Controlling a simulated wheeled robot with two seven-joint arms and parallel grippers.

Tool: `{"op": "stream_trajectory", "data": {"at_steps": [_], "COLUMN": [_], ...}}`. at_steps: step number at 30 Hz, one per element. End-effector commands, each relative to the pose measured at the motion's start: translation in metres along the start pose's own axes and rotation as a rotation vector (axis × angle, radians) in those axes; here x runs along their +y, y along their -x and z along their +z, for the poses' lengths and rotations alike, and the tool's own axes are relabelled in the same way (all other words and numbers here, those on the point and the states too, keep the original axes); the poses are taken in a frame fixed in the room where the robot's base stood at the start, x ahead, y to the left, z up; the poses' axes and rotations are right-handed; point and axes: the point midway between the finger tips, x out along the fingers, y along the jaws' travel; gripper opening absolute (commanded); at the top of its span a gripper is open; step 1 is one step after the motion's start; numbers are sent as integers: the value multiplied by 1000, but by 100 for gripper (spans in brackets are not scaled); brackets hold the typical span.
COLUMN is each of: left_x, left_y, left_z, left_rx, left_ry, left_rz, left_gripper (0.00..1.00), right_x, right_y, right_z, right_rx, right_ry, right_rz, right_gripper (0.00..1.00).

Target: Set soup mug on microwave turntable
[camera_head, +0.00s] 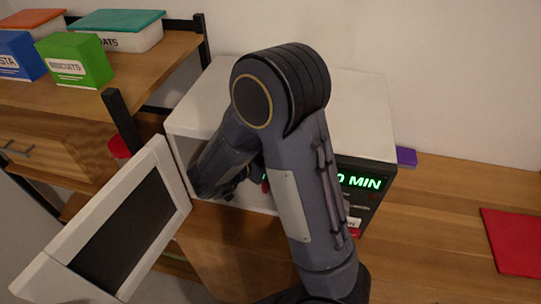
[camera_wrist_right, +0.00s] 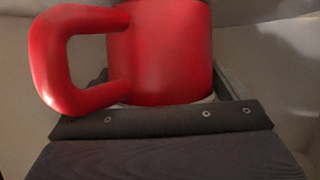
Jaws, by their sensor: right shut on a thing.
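The white microwave (camera_head: 352,100) stands on the wooden counter with its door (camera_head: 165,170) swung open to the left. In the right wrist view my right gripper (camera_wrist_right: 160,118) is shut on the red soup mug (camera_wrist_right: 165,50), whose handle points left. Pale inner walls surround the mug. A thin pale edge shows just under the mug; I cannot tell whether this is the turntable or whether the mug touches it. A small sliver of red shows beside my arm in the head view. My left gripper is not in view.
The microwave's control panel (camera_head: 368,188) shows green text ending in "0 MIN". A wooden shelf at the upper left holds a green biscuits box (camera_head: 75,60), a blue box (camera_head: 18,55) and lidded tubs. A red mat (camera_head: 515,240) lies at the right; the counter before it is clear.

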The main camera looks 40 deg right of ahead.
Motion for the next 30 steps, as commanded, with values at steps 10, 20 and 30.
{"op": "stream_trajectory", "data": {"at_steps": [10, 20, 30], "left_x": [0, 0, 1], "left_y": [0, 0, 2], "left_z": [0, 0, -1], "left_rx": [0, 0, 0], "left_ry": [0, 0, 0], "left_rz": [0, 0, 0], "left_gripper": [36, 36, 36], "right_x": [0, 0, -1], "right_y": [-1, 0, 58], "right_z": [2, 0, -1], "right_rx": [3, 0, 0], "right_ry": [-1, -2, -1], "right_rz": [0, -1, -6], "right_gripper": [23, 100, 100]}}
